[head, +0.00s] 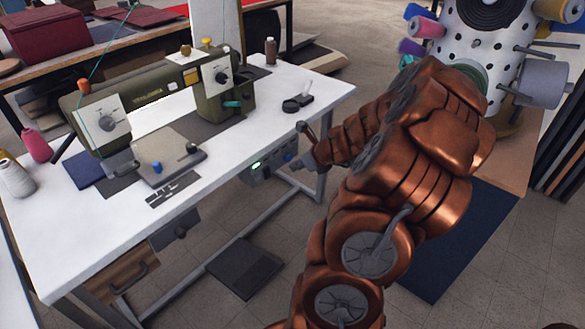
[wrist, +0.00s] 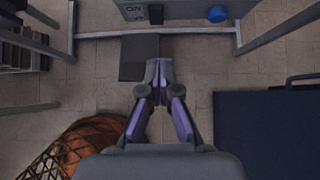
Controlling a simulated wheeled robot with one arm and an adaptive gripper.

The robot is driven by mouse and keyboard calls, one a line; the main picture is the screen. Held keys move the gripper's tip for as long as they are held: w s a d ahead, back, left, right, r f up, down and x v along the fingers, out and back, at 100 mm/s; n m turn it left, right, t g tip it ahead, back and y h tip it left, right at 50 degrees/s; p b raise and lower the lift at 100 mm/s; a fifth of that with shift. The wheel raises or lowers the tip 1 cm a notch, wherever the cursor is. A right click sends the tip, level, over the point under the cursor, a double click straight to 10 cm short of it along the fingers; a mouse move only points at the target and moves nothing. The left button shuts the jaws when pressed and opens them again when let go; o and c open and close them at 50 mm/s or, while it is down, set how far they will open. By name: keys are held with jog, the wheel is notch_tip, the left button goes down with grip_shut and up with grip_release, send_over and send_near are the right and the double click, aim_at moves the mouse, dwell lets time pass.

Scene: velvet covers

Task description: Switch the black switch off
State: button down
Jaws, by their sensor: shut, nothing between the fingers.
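A grey-green control box (head: 258,173) hangs under the right front edge of the white sewing table, with a lit green light and a blue knob (head: 289,157). In the wrist view the box (wrist: 132,12) shows at the top edge, with inverted "ON" lettering beside the black switch (wrist: 155,14). The blue knob (wrist: 217,14) is to its right. The switch position is too small to tell. My gripper (wrist: 158,68) is shut and empty, its fingertips apart from the box and below the switch in the picture. In the head view my gripper (head: 297,166) is near the box's right side, partly hidden.
The white table (head: 250,118) carries a green sewing machine (head: 150,95). A dark foot pedal (head: 244,268) lies on the floor beneath; table legs and a crossbar (wrist: 190,31) frame the space. A dark blue mat (wrist: 265,130) lies right. A wooden drawer (head: 130,274) hangs left.

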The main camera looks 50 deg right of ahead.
aim_at(267, 173)
jog(key=shift+s+r, duration=0.1)
jog(key=shift+r, duration=0.05)
dwell(0.3)
jog(key=f+b, duration=0.1)
jog(key=b, duration=0.4)
jog(key=f+g+b, duration=0.1)
jog(key=b, duration=0.5)
jog(key=shift+s+a, duration=0.2)
jog(key=shift+s, duration=0.05)
jog(key=shift+r, duration=0.1)
jog(key=w+r+b+x, duration=0.1)
jog(key=w+b+x, duration=0.1)
jog(key=x, duration=1)
jog(key=shift+w, duration=0.35)
